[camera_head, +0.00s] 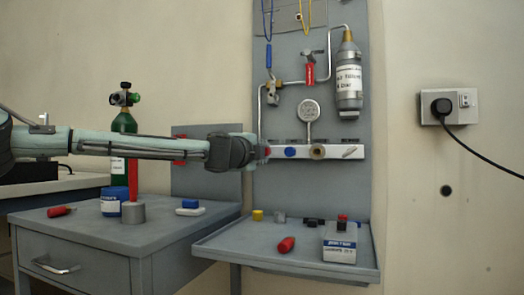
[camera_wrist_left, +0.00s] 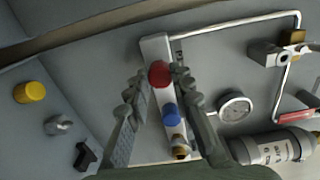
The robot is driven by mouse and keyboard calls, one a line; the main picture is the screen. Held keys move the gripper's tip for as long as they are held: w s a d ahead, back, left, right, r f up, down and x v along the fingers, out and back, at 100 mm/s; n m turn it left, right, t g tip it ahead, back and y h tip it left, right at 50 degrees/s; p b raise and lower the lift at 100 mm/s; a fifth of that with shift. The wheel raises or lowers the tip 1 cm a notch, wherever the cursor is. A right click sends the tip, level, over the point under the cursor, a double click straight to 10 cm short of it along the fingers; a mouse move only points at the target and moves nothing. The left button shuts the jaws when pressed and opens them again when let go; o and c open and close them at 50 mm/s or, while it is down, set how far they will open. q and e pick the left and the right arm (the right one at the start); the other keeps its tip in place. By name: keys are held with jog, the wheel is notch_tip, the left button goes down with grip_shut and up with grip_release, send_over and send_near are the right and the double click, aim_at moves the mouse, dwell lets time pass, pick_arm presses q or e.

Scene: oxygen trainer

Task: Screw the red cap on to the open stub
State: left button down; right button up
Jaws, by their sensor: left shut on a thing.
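My left gripper (camera_head: 264,152) reaches in from the left to the left end of the pale manifold bar (camera_head: 334,152) on the upright grey panel. Its fingers are shut on the red cap (camera_wrist_left: 159,74), which sits between the fingertips in the wrist view, in front of the bar. A sliver of the red cap (camera_head: 268,151) shows in the head view. Whatever stub lies behind the cap is hidden, and whether the cap touches it cannot be told. Right of it on the bar are a blue cap (camera_head: 290,152) and a brass fitting (camera_head: 318,152). My right gripper is not in view.
A gauge (camera_head: 309,110) and a grey cylinder (camera_head: 348,80) hang above the bar. A green bottle (camera_head: 123,124) stands behind my arm.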

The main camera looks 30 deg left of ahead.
pick_arm(q)
jog(key=m+p, duration=0.2)
jog(key=m, duration=0.3)
jog(key=shift+m, duration=0.4)
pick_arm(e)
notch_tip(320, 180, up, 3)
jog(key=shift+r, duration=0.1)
pick_arm(q)
jog(key=m+p, duration=0.1)
jog(key=m, duration=0.2)
jog(key=shift+p, duration=0.35)
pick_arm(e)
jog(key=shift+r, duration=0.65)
pick_arm(q)
jog(key=shift+r+m, duration=0.1)
jog(key=shift+m, duration=0.2)
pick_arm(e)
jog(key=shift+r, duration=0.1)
